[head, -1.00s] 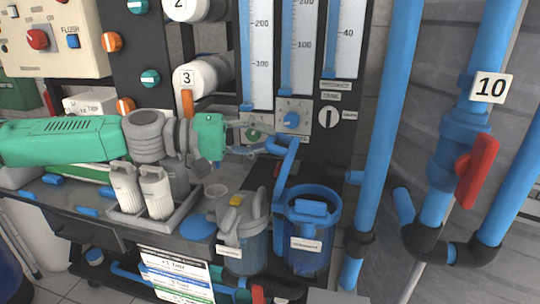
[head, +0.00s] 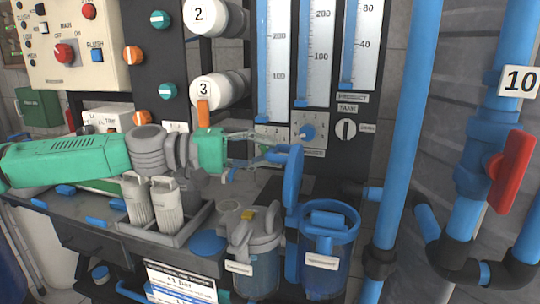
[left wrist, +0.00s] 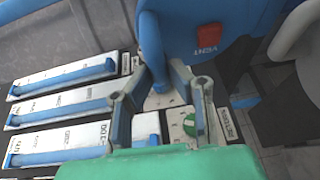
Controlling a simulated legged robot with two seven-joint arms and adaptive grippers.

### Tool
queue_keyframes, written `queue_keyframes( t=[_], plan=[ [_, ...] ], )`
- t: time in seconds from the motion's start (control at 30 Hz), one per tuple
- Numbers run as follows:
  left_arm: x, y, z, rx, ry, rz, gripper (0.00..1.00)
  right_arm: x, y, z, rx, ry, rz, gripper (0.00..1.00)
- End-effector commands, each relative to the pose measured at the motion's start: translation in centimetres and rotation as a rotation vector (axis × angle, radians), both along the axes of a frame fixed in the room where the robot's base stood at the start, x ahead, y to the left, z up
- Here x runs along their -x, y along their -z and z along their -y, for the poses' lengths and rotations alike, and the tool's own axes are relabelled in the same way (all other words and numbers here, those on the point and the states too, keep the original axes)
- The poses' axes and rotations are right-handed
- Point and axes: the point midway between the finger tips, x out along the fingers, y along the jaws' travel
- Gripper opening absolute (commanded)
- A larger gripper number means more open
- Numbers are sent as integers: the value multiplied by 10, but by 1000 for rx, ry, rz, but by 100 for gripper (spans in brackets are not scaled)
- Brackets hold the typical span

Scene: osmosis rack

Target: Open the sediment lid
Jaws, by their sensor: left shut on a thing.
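The blue sediment housing (head: 322,272) stands at the lower centre of the head view, its top open and a blue part (head: 328,220) showing inside. Its blue lid (head: 292,190) stands about upright on the housing's left side, seen nearly edge-on. My left gripper (head: 272,152) is shut on the lid's blue handle (head: 286,152) at the lid's top. My right gripper is not in view.
A grey lidded housing (head: 252,245) stands just left of the blue one. White filters (head: 150,205) stand in a grey tray further left. The gauge panel (head: 315,60) rises behind the gripper. A thick blue pipe (head: 405,130) stands to the right.

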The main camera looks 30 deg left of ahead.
Motion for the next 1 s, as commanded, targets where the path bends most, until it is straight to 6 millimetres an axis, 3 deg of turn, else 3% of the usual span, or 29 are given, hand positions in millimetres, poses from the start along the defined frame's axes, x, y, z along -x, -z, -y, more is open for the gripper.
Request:
queue_keyframes(
  t=[0.03,0.4,0.97,1.0],
  plan=[
    [0,9,-2,-4,1,-11,0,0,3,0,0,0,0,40],
    [5,20,-13,-7,6,-16,0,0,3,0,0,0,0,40],
    [7,23,-11,-13,15,-16,0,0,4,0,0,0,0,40],
    [8,22,-11,-13,16,-16,18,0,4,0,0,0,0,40]
  ],
)
